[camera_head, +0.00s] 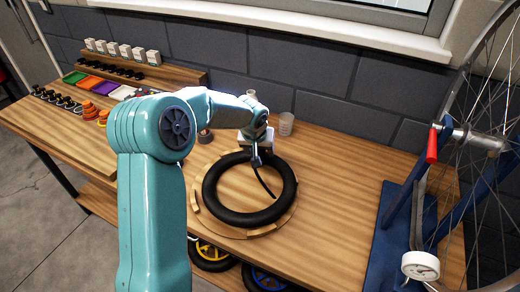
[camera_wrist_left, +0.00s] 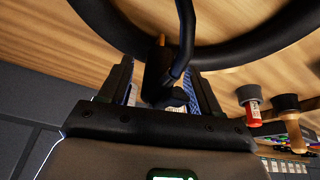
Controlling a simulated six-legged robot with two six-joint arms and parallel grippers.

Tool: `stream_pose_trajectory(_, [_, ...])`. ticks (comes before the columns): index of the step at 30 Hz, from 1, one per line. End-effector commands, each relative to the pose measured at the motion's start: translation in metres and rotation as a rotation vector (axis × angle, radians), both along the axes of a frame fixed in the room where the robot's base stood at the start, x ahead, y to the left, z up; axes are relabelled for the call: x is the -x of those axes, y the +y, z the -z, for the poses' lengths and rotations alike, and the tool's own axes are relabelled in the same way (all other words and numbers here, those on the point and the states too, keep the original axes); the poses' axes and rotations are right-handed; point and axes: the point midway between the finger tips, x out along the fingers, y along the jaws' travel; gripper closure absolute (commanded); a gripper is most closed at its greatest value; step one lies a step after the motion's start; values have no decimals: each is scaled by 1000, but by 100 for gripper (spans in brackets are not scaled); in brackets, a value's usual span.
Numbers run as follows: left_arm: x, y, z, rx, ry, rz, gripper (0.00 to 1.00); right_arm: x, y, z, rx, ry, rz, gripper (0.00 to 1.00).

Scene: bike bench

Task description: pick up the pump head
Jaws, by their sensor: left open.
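The pump head (camera_wrist_left: 156,76) is a small black piece on a black hose (camera_wrist_left: 186,36). In the left wrist view it sits between the two fingers of my left gripper (camera_wrist_left: 161,68), which stand apart on either side of it. In the head view my left gripper (camera_head: 257,155) is at the far rim of a black tyre (camera_head: 212,186), and the hose (camera_head: 266,181) curves from there into the ring. The pump head is small there and mostly hidden by the gripper. My right gripper is not in view.
The tyre lies on a wooden ring support (camera_head: 196,204) on the bench (camera_head: 335,200). A blue stand (camera_head: 392,235) with a wheel, red-handled lever (camera_head: 432,146) and gauge (camera_head: 420,266) is at right. Coloured trays (camera_head: 88,85) are at left.

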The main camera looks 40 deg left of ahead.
Motion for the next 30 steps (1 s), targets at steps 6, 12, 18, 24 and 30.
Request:
stream_pose_trajectory(6, [-2, 1, 6, -1, -1, 0, 37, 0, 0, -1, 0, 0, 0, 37])
stream_pose_trajectory(12, [-2, 1, 6, 0, 0, 0, 76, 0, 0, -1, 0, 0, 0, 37])
stream_pose_trajectory(18, [-2, 1, 5, 0, -1, 0, 100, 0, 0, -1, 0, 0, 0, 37])
stream_pose_trajectory(24, [-2, 1, 3, 0, -2, 0, 100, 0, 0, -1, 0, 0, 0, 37])
stream_pose_trajectory(30, [-3, 2, -21, -3, -7, -1, 100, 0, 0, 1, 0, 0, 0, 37])
